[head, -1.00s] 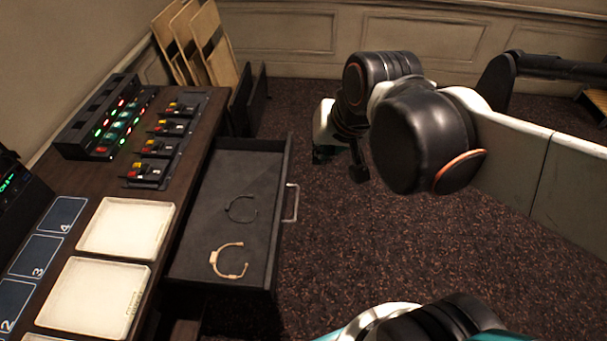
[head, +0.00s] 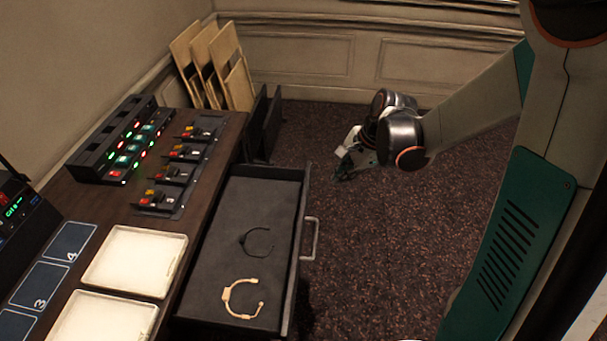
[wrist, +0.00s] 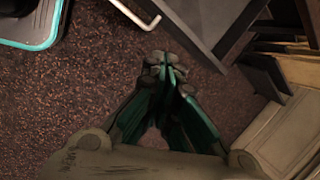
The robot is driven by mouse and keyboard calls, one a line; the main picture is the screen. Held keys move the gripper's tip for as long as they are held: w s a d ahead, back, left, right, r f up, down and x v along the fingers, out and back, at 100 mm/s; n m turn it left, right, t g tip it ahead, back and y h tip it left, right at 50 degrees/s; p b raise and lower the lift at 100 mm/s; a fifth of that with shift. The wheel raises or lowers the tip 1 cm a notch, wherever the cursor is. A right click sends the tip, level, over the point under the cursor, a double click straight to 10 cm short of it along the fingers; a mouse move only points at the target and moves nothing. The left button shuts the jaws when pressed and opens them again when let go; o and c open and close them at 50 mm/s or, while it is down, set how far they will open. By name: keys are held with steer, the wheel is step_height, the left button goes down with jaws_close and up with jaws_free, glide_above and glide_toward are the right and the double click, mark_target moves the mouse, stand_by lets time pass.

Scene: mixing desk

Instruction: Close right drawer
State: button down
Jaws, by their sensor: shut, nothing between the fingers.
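The right drawer (head: 215,225) is pulled out from the dark desk in the head view. It holds a dark headset-like band (head: 256,241) and a cream one (head: 242,297). Its metal handle (head: 310,239) is on the right-hand front face. My gripper (head: 345,168) is to the right of the drawer's far end, apart from it, over the carpet. In the wrist view my gripper (wrist: 166,68) is shut and empty. There the handle (wrist: 138,14) and a corner of the drawer (wrist: 205,25) show at the top, beyond the fingertips.
Wooden folding panels (head: 215,65) lean on the wall behind the desk. A dark upright panel (head: 263,122) stands between them and the drawer. White trays (head: 134,261) and a lit console (head: 118,142) are on the desktop. Carpet (head: 370,240) right of the drawer is clear.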

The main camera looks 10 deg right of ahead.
step_height(320, 180, down, 13)
steer(key=w+d+m+g+y, duration=0.1)
steer(key=w+d+m, duration=0.1)
steer(key=m, duration=0.4)
steer(key=w+a+f+b, duration=0.2)
steer(key=a+f+b, duration=0.4)
steer(key=f, duration=0.3)
steer(key=shift+w+a, duration=0.4)
steer(key=shift+a, duration=0.1)
